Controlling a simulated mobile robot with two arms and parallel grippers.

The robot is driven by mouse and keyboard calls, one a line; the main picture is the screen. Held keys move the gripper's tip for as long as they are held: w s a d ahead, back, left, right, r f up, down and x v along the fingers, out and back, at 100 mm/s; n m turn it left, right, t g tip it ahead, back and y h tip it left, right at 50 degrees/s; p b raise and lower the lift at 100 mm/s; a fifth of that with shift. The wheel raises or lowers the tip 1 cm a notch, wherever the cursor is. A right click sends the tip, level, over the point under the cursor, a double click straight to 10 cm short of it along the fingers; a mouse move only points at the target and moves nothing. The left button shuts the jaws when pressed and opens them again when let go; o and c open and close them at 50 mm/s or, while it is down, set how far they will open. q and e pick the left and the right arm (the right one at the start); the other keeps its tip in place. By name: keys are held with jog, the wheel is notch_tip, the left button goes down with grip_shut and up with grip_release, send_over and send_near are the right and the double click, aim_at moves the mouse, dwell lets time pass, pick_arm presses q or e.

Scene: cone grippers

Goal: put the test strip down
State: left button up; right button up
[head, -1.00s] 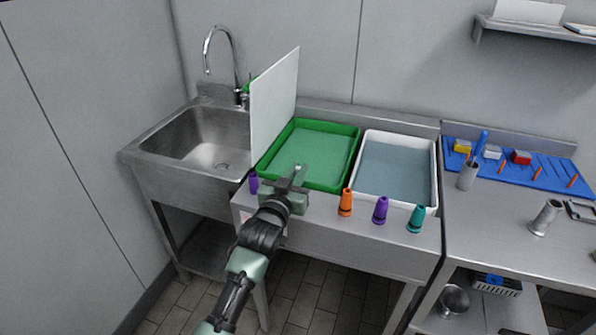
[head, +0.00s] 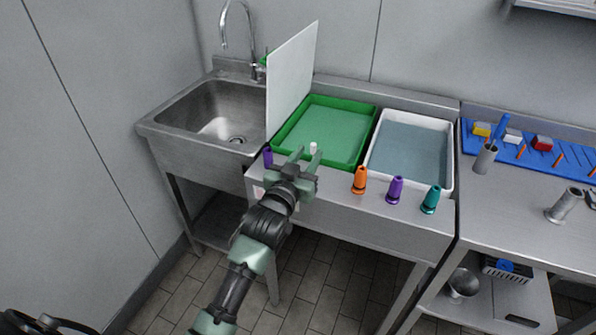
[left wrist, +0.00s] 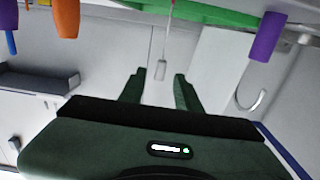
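My left gripper (head: 306,158) is at the front edge of the green tray (head: 291,119), its two fingers apart. In the left wrist view the open fingers (left wrist: 157,90) also show, with a gap between them. A small white piece (head: 313,148), likely the test strip's end, shows just beyond the fingertips by the tray's near rim. In the left wrist view a thin strip (left wrist: 161,70) with a pale end and a reddish far part lies ahead of the gap; I cannot tell if it touches anything. My right gripper is not in view.
A white tray (head: 449,160) with liquid stands right of the green one. Orange (head: 360,181), purple (head: 395,190) and teal (head: 431,200) cones line the front edge; another purple cone (head: 268,157) is left of the gripper. A white board (head: 292,75) stands between green tray and sink (head: 200,112).

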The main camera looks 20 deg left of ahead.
pick_arm(q)
jog(key=s, duration=0.8)
jog(key=shift+a+b, duration=0.15)
jog(key=shift+b, duration=0.2)
notch_tip(320, 180, down, 21)
jog(key=s+d+g, duration=0.1)
jog(key=g, duration=0.3)
jog(key=s+f+g, duration=0.2)
jog(key=s+f, duration=0.2)
jog(key=f, duration=0.3)
jog(key=s+f+m+g, duration=0.1)
jog(key=s+f, duration=0.3)
jog(key=f, duration=0.4)
jog(key=s+f+g, duration=0.2)
jog(key=s+f, duration=0.2)
jog(key=f, duration=0.3)
jog(key=s+a+f+g, duration=0.1)
jog(key=s+f, duration=0.5)
jog(key=s, duration=0.6)
jog(key=s+a+f+g, duration=0.1)
jog(key=s+f+g, duration=0.3)
jog(key=s+f, duration=0.3)
jog(key=s+a+f+m+g, duration=0.1)
jog(key=s+f, duration=0.5)
jog(key=s, duration=1)
jog(key=shift+s+a+f+g+y, duration=0.35)
jog(key=shift+a+g, duration=0.25)
jog(key=shift+g, duration=0.4)
jog(key=shift+w+a, duration=0.1)
